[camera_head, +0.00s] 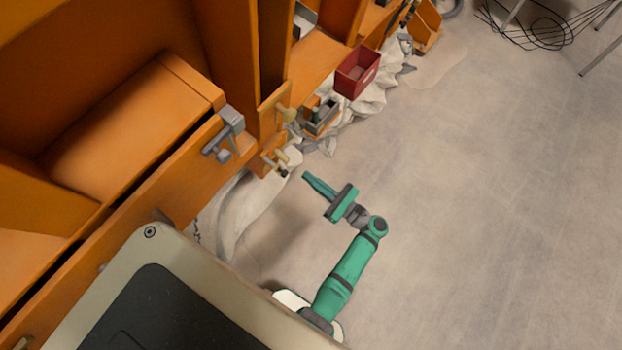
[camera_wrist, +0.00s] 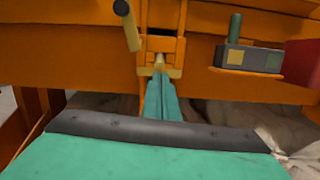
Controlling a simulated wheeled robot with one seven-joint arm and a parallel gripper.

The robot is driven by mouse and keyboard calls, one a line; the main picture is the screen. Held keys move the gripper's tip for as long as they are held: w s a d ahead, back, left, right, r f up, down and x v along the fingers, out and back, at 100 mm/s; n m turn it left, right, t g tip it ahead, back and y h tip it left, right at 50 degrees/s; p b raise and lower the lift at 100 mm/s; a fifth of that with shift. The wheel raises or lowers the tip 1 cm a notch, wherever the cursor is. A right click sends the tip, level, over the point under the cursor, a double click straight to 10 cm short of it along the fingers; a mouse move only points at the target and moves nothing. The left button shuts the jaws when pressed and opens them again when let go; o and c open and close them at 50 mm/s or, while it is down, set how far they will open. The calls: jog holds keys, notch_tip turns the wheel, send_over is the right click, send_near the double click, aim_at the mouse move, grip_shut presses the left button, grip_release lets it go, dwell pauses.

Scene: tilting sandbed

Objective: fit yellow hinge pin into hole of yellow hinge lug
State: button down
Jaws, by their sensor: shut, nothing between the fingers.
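A separate dull yellow rod (camera_wrist: 129,31) with a dark end stands up to the left.
A dark block with coloured squares (camera_wrist: 250,57) and a red bin (camera_head: 357,72) are to the right. A grey latch (camera_head: 225,134) is on the orange frame at left. Crumpled pale sheeting (camera_head: 240,215) lies below the frame.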

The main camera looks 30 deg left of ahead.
jog(key=shift+x, duration=2.95)
jog(key=shift+a, duration=0.1)
jog(key=v, duration=1.3)
jog(key=shift+d, duration=0.25)
jog(key=shift+s, duration=0.1)
